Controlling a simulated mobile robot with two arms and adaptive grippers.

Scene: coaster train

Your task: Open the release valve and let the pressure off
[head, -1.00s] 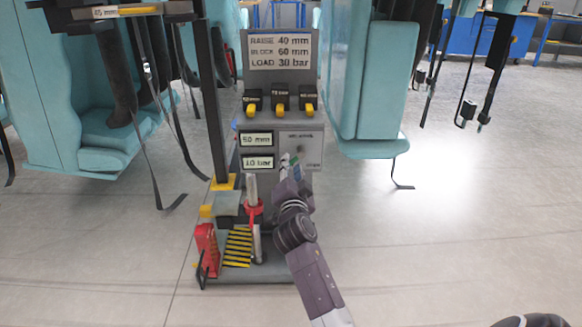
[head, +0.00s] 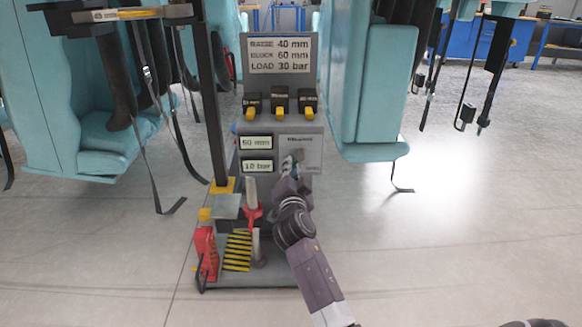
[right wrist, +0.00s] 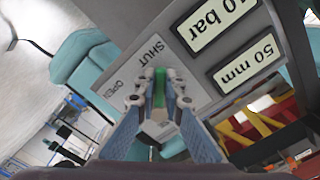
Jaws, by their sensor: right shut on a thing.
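The release valve's green handle (right wrist: 160,85) shows in the right wrist view, on a grey panel marked SHUT and OPEN. My right gripper (right wrist: 158,100) is shut on this handle, one finger on each side. The fingers hide part of the handle, and its exact angle is hard to tell. In the head view my right gripper (head: 291,166) is at the valve panel (head: 312,150) on the grey console. Beside it, the upper display (head: 256,142) seems to read 50 mm and the lower display (head: 257,166) 10 bar. My left gripper is not in view.
A sign (head: 279,51) above reads RAISE 40 mm, BLOCK 60 mm, LOAD 30 bar. Yellow-tipped black switches (head: 280,100) sit below it. A red-collared post (head: 252,213) stands left of my right arm. Teal seats (head: 372,100) flank the console. The floor at right is clear.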

